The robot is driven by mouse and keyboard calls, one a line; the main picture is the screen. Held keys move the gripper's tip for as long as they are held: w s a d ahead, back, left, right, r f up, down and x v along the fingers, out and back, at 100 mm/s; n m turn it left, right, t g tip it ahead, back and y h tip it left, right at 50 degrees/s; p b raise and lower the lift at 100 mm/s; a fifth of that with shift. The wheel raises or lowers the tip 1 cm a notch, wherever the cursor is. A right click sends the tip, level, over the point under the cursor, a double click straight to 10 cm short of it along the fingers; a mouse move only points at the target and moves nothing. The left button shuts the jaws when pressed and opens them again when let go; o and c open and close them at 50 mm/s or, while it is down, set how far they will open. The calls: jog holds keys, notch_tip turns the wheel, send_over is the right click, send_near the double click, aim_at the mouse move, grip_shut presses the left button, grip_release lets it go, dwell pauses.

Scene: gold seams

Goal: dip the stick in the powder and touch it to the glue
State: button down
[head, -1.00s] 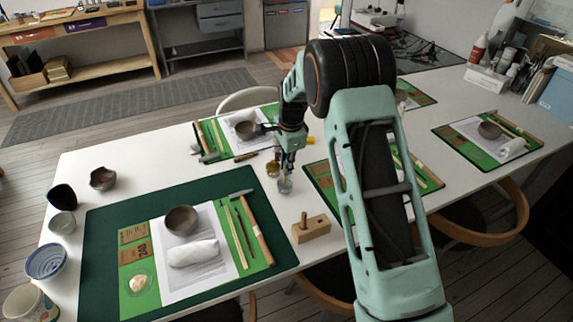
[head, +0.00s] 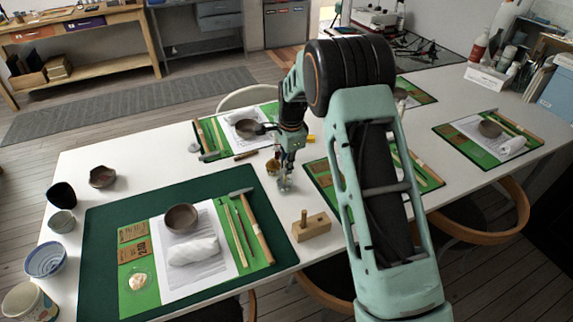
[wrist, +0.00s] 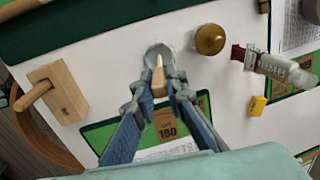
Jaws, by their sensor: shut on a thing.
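My gripper (wrist: 158,86) is shut on a pale wooden stick (wrist: 158,72), whose tip points into or just over a small pale round dish (wrist: 160,52). I cannot tell whether the tip touches what is inside. In the head view my gripper (head: 286,176) is low over this dish near the table's middle. A gold-brown, cone-shaped thing (wrist: 209,39), perhaps the powder or a lid, stands beside the dish in the wrist view. A tube with a dark red end (wrist: 275,66) lies farther right. I cannot tell for sure which thing holds the glue.
A wooden block with a peg (head: 311,226) stands close in front of the gripper. A green mat (head: 100,240) bears a brown bowl (head: 181,219), a white wrapped roll (head: 194,251) and tools. Several bowls line the left edge. White table (head: 150,165) is clear behind the mat.

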dwell(0.4)
jog(key=shift+r+p, duration=2)
jog(key=shift+r, duration=1.55)
jog(key=shift+d, duration=0.1)
